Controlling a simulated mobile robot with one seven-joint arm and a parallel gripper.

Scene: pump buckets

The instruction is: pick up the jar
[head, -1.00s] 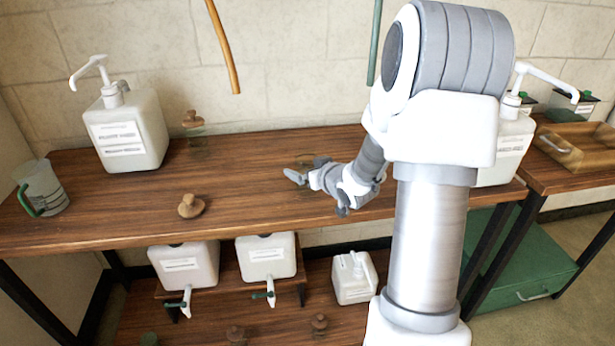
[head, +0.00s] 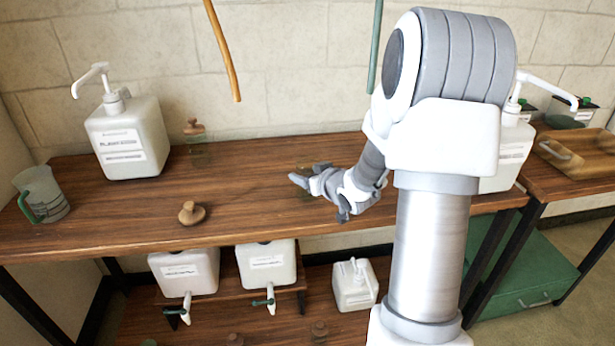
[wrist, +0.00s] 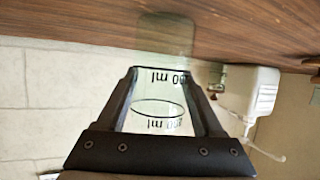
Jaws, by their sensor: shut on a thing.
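My gripper (head: 300,178) is over the middle of the wooden tabletop, shut on a clear glass jar. In the wrist view the jar (wrist: 160,110), marked in ml, sits between the two dark fingers (wrist: 160,76). Its greenish transparent far part reaches past the fingertips, against the brown tabletop. In the head view the jar is mostly hidden by my gripper. I cannot tell if its base touches the table.
A white pump bottle (head: 128,138) and a glass jar with a wooden stopper (head: 196,148) stand at the back left. A wooden-knobbed piece (head: 191,214) is at centre left. A measuring jug (head: 44,192) is at far left. White containers (head: 266,266) sit below the tabletop.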

